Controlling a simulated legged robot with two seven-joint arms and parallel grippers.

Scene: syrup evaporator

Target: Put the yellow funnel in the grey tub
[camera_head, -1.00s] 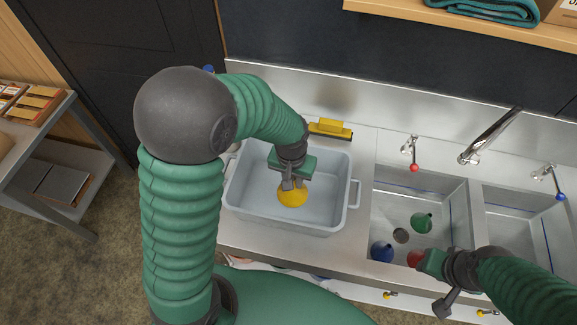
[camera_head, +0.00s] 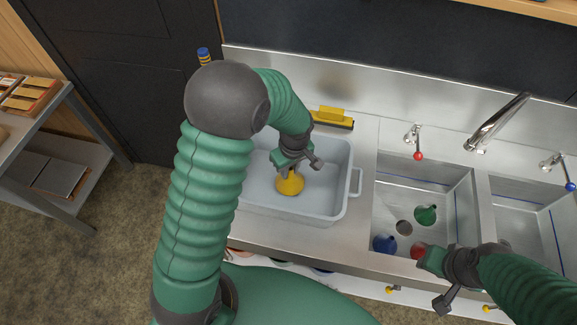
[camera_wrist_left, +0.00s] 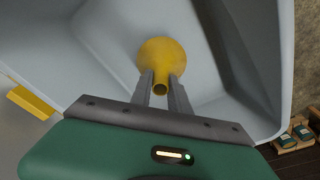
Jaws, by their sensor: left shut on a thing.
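The yellow funnel (camera_head: 290,184) is inside the grey tub (camera_head: 345,200), wide end down, with its narrow end up between my left gripper's fingers. My left gripper (camera_head: 291,172) is shut on the funnel's narrow end. In the left wrist view, the fingers (camera_wrist_left: 161,92) clasp the spout of the funnel (camera_wrist_left: 162,55), and the tub's pale walls (camera_wrist_left: 100,45) surround it. I cannot tell whether the funnel touches the tub floor. My right gripper (camera_head: 428,262) is over the front of the left sink basin, beside a red object; its fingers do not show clearly.
The left sink basin (camera_head: 455,210) holds a green funnel (camera_head: 426,215), a blue funnel (camera_head: 384,244) and a red object (camera_head: 418,250). A yellow squeegee-like tool (camera_head: 333,117) lies behind the tub. A faucet (camera_head: 497,122) and a red-knobbed tap (camera_head: 417,142) stand behind the basins.

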